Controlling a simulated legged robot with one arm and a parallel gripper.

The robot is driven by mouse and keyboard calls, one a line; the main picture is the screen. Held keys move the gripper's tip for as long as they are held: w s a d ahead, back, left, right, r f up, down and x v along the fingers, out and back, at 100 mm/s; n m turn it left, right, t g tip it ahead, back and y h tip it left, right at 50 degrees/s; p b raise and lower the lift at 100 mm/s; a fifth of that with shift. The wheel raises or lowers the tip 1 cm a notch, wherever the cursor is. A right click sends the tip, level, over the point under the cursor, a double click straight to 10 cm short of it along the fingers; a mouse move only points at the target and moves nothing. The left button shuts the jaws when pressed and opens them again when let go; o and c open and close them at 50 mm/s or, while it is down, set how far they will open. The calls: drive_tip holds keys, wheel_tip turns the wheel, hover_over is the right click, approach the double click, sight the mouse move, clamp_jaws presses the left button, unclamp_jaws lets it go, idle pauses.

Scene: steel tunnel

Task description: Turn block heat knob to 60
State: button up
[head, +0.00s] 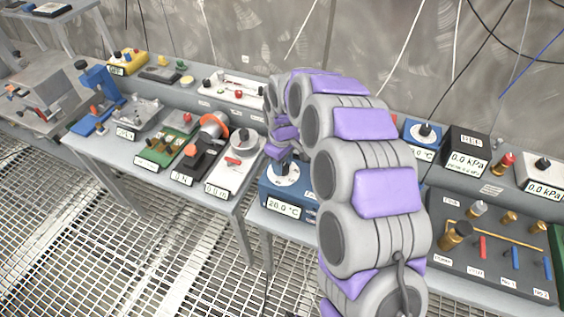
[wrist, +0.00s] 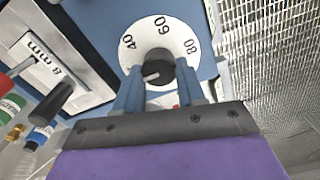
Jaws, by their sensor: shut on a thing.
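The block heat unit is a blue box (head: 290,205) with a display reading about 28.0 °C, its first digits small. On its top is a white dial (head: 288,182) with a dark knob, mostly hidden by my gripper (head: 285,155) in the head view. In the wrist view the white dial (wrist: 160,32) shows 40 at left, 60 at top and 80 at right. My gripper (wrist: 160,85) is shut on the knob, one blue finger each side.
To the left stand a unit with a red lever (head: 232,170) and a bench with several devices. A dark panel (head: 495,250) with pegs lies to the right of my arm. A bench edge and grating floor (head: 130,240) lie in front.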

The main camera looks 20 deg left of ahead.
drive_tip(key=shift+c, duration=0.4)
drive_tip(key=shift+m+p, duration=0.3)
drive_tip(key=shift+p, duration=0.05)
drive_tip(key=shift+w+d+r+m+p, duration=0.1)
drive_tip(key=shift+r+m+p, duration=0.05)
drive_tip(key=shift+m+p, duration=0.7)
drive_tip(key=m+p, duration=0.2)
drive_tip(key=m, duration=0.3)
drive_tip(key=m+p, duration=0.1)
drive_tip(key=m, duration=0.2)
drive_tip(key=shift+w+m+p, duration=0.1)
drive_tip(key=shift+m+p, duration=0.15)
drive_tip(key=shift+p, duration=0.15)
drive_tip(key=m+p, duration=0.1)
drive_tip(key=m, duration=0.2)
drive_tip(key=shift+d+m, duration=0.1)
drive_tip(key=shift+m, duration=0.2)
drive_tip(key=m+p, duration=0.1)
drive_tip(key=m, duration=0.3)
drive_tip(key=m+p, duration=0.1)
drive_tip(key=m, duration=0.4)
drive_tip(key=shift+m, duration=0.3)
